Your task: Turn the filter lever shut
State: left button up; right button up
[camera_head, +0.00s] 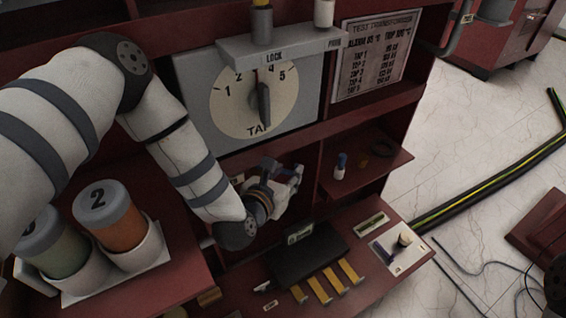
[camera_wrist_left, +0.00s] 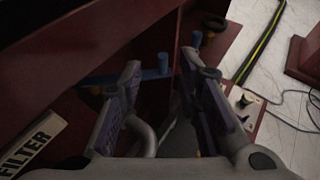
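A pale FILTER label (camera_wrist_left: 32,145) is at lower left. My left gripper (camera_wrist_left: 160,64) is open. My right gripper is not in view.
The tap dial (camera_head: 253,103) is above the gripper. A shelf (camera_head: 375,172) at right holds a small blue-and-white item (camera_head: 340,166) and a dark ring (camera_head: 383,148). A black box (camera_head: 305,255) sits below. Numbered canisters (camera_head: 107,215) stand at left.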

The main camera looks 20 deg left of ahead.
aim_at(297, 165)
pick_arm(q)
jog(key=x, duration=0.4)
jog(key=b+x, duration=0.1)
jog(key=x, duration=0.1)
jog(key=shift+w+d+f, duration=0.25)
jog(key=shift+f, duration=0.05)
grip_shut()
